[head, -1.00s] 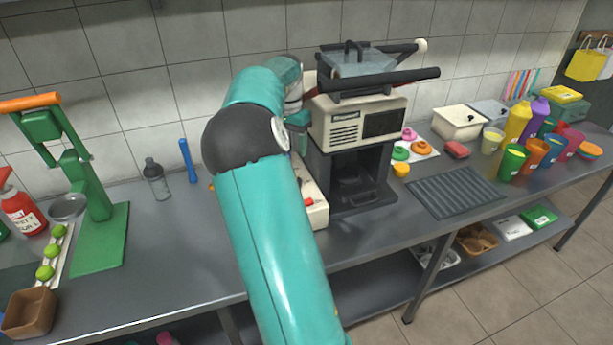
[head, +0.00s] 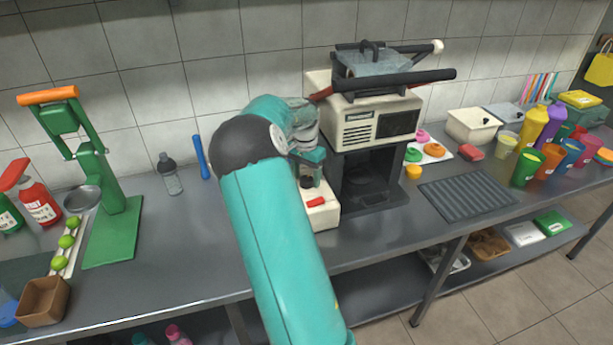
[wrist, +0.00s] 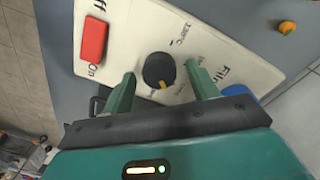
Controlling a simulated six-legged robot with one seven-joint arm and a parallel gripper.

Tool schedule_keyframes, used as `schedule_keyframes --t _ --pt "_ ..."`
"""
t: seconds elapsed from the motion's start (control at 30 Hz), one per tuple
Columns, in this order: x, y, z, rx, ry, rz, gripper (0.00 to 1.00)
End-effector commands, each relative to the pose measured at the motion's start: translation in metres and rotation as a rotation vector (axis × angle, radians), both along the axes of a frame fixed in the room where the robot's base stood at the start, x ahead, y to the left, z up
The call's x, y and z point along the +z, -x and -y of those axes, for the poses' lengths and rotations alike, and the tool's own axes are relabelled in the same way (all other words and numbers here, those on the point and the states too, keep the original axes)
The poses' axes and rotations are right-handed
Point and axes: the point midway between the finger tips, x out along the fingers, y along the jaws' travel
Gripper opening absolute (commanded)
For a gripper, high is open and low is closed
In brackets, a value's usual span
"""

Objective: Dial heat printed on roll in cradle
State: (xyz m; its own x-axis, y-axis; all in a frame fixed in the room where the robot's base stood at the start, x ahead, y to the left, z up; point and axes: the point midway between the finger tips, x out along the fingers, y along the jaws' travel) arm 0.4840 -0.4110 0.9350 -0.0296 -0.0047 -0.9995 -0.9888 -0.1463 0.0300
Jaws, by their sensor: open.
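The cream control panel (wrist: 215,50) fills the wrist view's upper part and shows beside the sealing machine (head: 375,125) in the head view. It has a round black dial (wrist: 156,67) with a yellow mark, a red switch (wrist: 93,42) beside "Off" and "On", and lettering resembling "180°C" and "Film". My gripper (wrist: 162,85) is open, its green fingers on either side of the dial; contact is unclear. In the head view my arm partly covers the panel. A grey-blue piece (head: 372,62) lies between dark bars atop the machine; I see no readable print on it.
A blue round part (wrist: 238,91) is partly hidden beside the right finger. A green press (head: 115,215) stands at the left. Coloured lids (head: 434,150), a ribbed grey mat (head: 468,193) and several cups (head: 526,166) lie to the right. The counter front is mostly clear.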

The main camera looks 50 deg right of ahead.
Motion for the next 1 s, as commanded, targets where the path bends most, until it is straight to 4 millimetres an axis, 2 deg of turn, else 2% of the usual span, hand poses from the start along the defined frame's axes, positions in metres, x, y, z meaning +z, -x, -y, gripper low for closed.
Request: schedule_keyframes --t 0.3,0.37,0.53,1.0 --pt "-0.0043 0.0005 0.0001 0.0 0.0 0.0 0.59" --pt "-0.0042 0.0004 0.0 0.0 0.0 0.0 0.49" --pt "-0.004 0.0004 0.0 0.0 0.0 0.0 0.16" --pt "-0.0035 0.0003 0.0002 -0.085 -0.001 0.001 0.15"
